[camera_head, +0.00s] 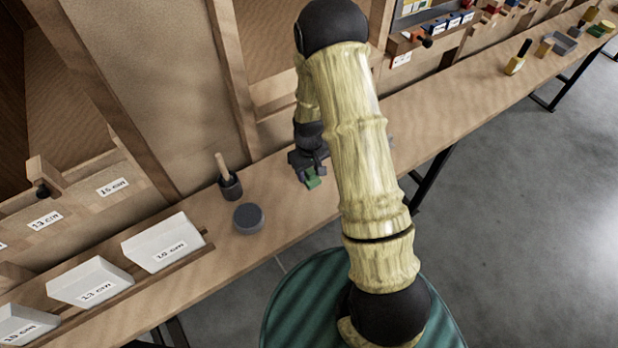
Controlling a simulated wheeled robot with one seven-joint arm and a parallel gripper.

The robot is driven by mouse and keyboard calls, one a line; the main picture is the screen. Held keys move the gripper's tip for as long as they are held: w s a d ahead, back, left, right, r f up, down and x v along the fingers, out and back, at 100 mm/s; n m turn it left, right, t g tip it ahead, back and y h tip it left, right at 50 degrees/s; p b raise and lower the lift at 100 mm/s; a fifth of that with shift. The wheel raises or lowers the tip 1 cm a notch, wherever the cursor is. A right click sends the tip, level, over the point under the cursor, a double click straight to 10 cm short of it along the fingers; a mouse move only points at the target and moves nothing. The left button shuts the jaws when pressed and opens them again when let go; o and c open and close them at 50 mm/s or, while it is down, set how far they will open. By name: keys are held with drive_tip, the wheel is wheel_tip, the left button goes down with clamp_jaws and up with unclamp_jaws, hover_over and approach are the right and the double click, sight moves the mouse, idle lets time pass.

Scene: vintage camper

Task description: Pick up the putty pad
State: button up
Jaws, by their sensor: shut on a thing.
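My gripper (306,168) is low over the wooden bench, left of my arm's pale, wood-like links. It is shut on a small green piece (312,179), which seems to be the putty pad. The green piece shows at the fingertips, close to the bench top. I cannot tell whether it touches the bench or is just above it. My gripper and arm partly hide the piece and the bench behind them.
The bench (275,185) runs diagonally. Left of my gripper are a dark round puck (249,217) and a dark mortar (230,188) with a pestle. White labelled boxes (160,240) stand at lower left.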

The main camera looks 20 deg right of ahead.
sight(309, 170)
wheel_tip(309, 170, up, 6)
drive_tip(key=shift+f+b, duration=0.15)
drive_tip(key=shift+b, duration=0.15)
idle(0.3)
drive_tip(key=shift+o, duration=1)
drive_tip(key=w+f+m, duration=0.1)
drive_tip(key=w+f, duration=0.1)
drive_tip(key=w+f+m, duration=0.2)
drive_tip(key=f, duration=0.1)
drive_tip(key=shift+w+f+m, duration=0.1)
drive_tip(key=shift+w+m, duration=0.15)
drive_tip(key=shift+m, duration=0.05)
drive_tip(key=shift+c, duration=0.4)
drive_tip(key=shift+s, duration=0.1)
